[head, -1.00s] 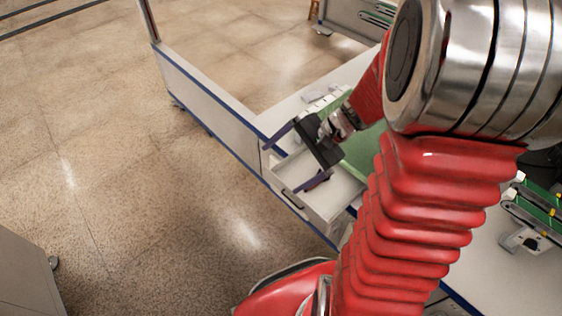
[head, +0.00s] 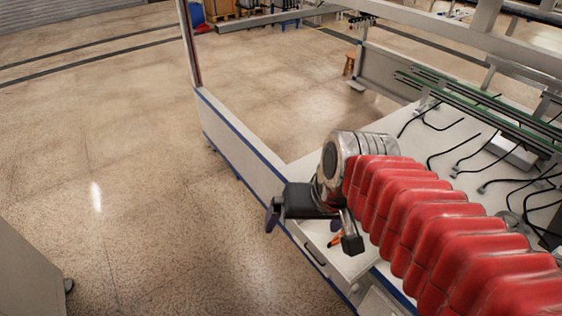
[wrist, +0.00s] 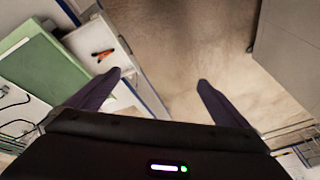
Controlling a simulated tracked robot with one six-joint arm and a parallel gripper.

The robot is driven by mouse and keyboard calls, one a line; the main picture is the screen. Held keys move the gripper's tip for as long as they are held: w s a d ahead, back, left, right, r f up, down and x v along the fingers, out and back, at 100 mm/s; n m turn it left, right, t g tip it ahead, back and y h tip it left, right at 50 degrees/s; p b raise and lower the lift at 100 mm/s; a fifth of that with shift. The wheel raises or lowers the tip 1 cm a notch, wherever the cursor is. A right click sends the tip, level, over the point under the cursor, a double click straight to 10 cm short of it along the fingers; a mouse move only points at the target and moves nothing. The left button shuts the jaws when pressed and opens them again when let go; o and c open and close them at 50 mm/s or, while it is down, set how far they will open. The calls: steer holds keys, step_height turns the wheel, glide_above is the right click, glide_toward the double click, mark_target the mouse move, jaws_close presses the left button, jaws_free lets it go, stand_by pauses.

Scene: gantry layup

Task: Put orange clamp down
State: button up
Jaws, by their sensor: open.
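The orange clamp (head: 336,239) lies in the open white drawer (head: 354,266) at the near edge of the workbench, partly hidden by my gripper in the head view. The wrist view shows the clamp (wrist: 103,54) whole, orange with dark parts, lying apart from my fingers. My gripper (head: 308,228) is above and beside the drawer, over its outer side.
A green surface (wrist: 45,65) lies beside the drawer in the wrist view. Cables and green rails (head: 480,100) are on the bench. A post (head: 189,45) stands at the bench corner. The floor (head: 110,170) at left is open; a grey cabinet (head: 28,255) stands at lower left.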

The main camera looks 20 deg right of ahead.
steer(key=r, duration=0.1)
steer(key=s+r+n+t, duration=0.1)
steer(key=r+n+h, duration=0.1)
steer(key=shift+s+r+t, duration=0.15)
steer(key=shift+s+t, duration=0.15)
steer(key=shift+s, duration=0.1)
steer(key=shift+c, duration=0.5)
stand_by(0.7)
